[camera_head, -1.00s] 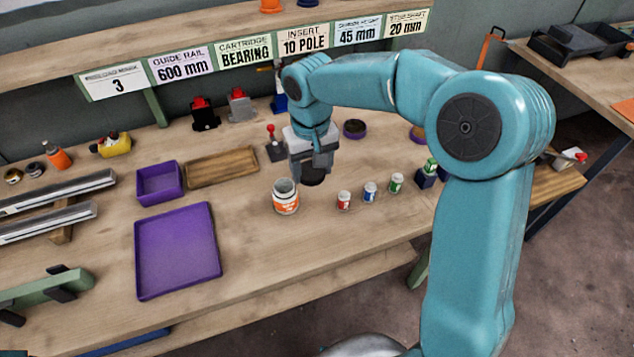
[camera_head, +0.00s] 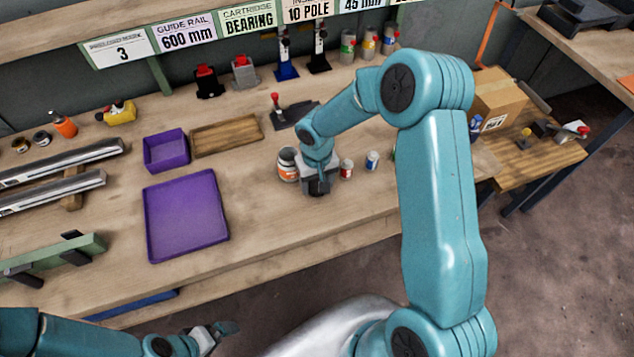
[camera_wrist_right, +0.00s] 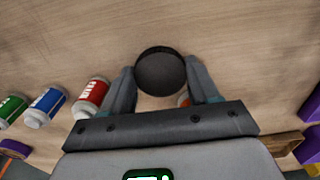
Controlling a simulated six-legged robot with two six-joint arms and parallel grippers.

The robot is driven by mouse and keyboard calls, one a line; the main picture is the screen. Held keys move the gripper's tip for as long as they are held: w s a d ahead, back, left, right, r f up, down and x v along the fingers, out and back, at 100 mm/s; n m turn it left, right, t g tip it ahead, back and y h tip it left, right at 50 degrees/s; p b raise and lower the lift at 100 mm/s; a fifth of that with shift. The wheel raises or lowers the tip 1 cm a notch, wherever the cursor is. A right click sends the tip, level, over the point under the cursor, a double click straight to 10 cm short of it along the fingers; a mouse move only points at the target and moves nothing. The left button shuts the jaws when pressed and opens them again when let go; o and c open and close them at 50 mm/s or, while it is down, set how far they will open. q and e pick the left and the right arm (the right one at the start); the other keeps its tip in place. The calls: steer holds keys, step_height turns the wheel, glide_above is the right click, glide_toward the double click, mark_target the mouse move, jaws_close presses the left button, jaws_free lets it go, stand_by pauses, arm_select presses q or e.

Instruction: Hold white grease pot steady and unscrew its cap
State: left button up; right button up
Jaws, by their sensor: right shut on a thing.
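The white grease pot (camera_head: 287,166) with an orange label stands upright on the bench, partly hidden by my right arm. A sliver of orange (camera_wrist_right: 183,100) shows behind the fingers in the right wrist view. My right gripper (camera_head: 318,190) is just right of and in front of the pot. It is shut on a round black cap (camera_wrist_right: 160,72), which is off the pot. I cannot tell whether the cap touches the bench. My left gripper (camera_head: 222,330) is low at the bottom of the head view, away from the pot; its jaw opening is unclear.
Small red (camera_head: 347,169) and blue (camera_head: 372,160) labelled jars stand right of the gripper. A purple tray (camera_head: 186,215), a purple bin (camera_head: 166,150) and a wooden tray (camera_head: 226,134) lie to the left. Bench in front of the pot is clear.

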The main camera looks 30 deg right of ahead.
steer(key=shift+f, duration=0.75)
steer(key=shift+f+b, duration=0.15)
steer(key=shift+b, duration=0.15)
steer(key=o, duration=1.2)
steer(key=shift+c, duration=0.2)
